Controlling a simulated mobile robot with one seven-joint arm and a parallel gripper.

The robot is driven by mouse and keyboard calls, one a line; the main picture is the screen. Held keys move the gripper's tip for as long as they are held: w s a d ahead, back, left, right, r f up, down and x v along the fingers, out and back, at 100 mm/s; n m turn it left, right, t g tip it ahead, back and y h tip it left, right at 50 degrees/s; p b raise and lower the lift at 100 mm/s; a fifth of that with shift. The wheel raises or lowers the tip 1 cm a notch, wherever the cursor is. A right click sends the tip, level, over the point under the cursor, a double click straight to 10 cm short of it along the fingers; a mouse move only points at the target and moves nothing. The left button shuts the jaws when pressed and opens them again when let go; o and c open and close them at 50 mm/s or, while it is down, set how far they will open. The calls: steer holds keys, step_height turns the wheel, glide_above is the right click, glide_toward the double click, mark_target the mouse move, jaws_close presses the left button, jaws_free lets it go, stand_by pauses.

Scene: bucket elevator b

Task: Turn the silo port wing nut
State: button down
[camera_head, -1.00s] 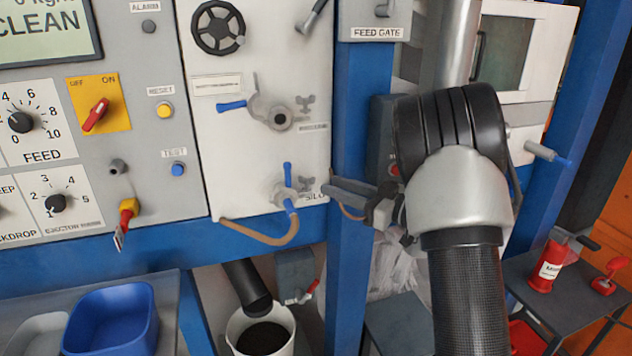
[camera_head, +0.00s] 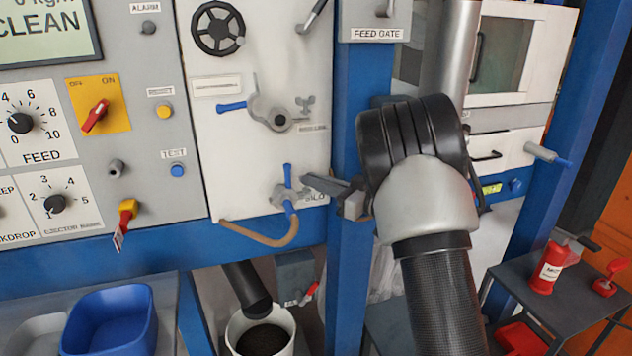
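The silo port (camera_head: 279,197) is the lower fitting on the white panel, with a small blue lever standing up and a blue end piece joined to a brown hose. My gripper (camera_head: 306,181) reaches in from the right, its dark fingers pointing left at the port's right side, over part of the "SILO" label (camera_head: 316,196). The silo port wing nut is hidden behind or between the fingertips. I cannot tell whether they touch it. The fingers are seen nearly edge-on, so their gap does not show clearly.
A similar upper port (camera_head: 270,113) with its own wing nut (camera_head: 305,105) sits above. A blue post (camera_head: 349,270) stands right of the panel, behind my gripper. The brown hose (camera_head: 265,240) hangs below the port. A white bucket (camera_head: 237,329) stands lower down.

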steer(key=shift+s+m+t+h, duration=0.1)
steer(key=shift+m+t+h, duration=0.2)
steer(key=shift+t, duration=0.1)
steer(key=shift+s+a+r+m+t+h+b, duration=0.15)
steer(key=shift+a+m+t+h+b, duration=0.6)
steer(key=shift+m+h, duration=1.9)
steer(key=shift+s+a+f+m+t+h+b, duration=0.1)
steer(key=shift+a+m+t+h+b, duration=0.2)
steer(key=shift+m+t+h+b, duration=2.2)
steer(key=shift+s+a+r+m+g+h+p, duration=0.15)
steer(key=shift+a+m+g+h+p, duration=0.8)
steer(key=shift+h, duration=3.2)
steer(key=shift+d+m+t+h, duration=0.3)
steer(key=shift+d+m+h, duration=0.1)
steer(key=shift+m, duration=0.3)
steer(key=c, duration=1.8)
jaws_free()
steer(key=shift+f, duration=0.15)
